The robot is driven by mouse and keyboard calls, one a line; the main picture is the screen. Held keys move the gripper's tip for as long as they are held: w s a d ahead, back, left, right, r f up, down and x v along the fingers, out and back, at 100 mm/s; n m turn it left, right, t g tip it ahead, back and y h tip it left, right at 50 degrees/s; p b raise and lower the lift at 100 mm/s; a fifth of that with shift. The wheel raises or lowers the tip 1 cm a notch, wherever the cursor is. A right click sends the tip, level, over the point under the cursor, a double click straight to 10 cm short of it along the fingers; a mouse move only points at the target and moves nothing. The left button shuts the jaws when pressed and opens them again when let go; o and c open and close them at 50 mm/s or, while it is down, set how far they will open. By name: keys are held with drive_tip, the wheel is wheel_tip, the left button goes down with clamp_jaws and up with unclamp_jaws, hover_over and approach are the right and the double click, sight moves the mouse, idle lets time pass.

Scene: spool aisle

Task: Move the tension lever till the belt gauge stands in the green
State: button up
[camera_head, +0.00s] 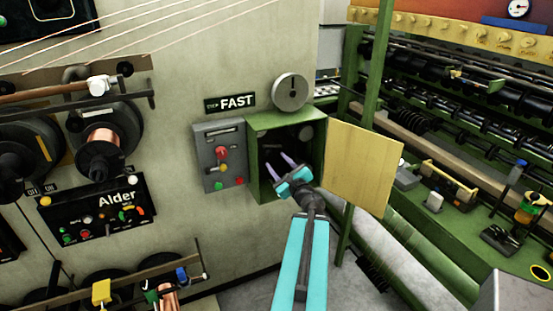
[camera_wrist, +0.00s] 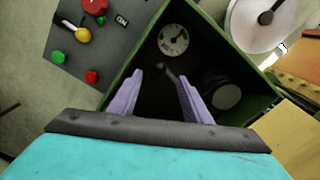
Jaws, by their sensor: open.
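An open green box (camera_head: 252,165) on the wall has a dark inside. The belt gauge (camera_wrist: 173,40), a small white round dial, is on its back wall in the wrist view; its needle's exact reading is too small to tell. A short grey rod with a rounded end, apparently the tension lever (camera_wrist: 165,68), stands below the gauge. My gripper (camera_head: 275,163) is open at the box's mouth, its purple fingers pointing in. In the wrist view the gripper (camera_wrist: 159,77) has its fingertips either side of the rod's line; whether they reach it I cannot tell.
The box's yellow door (camera_head: 362,165) hangs open to the right of my arm. A grey control panel (camera_head: 210,135) with coloured buttons adjoins the box's left. A round grey dial (camera_head: 290,92) is above. Green machinery (camera_head: 470,215) fills the right.

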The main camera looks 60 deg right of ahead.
drive_tip(key=shift+p+v, duration=0.9)
drive_tip(key=shift+p, duration=2.45)
drive_tip(key=shift+s+a+p, duration=0.15)
drive_tip(key=shift+s+p, duration=0.2)
drive_tip(key=shift+p, duration=0.6)
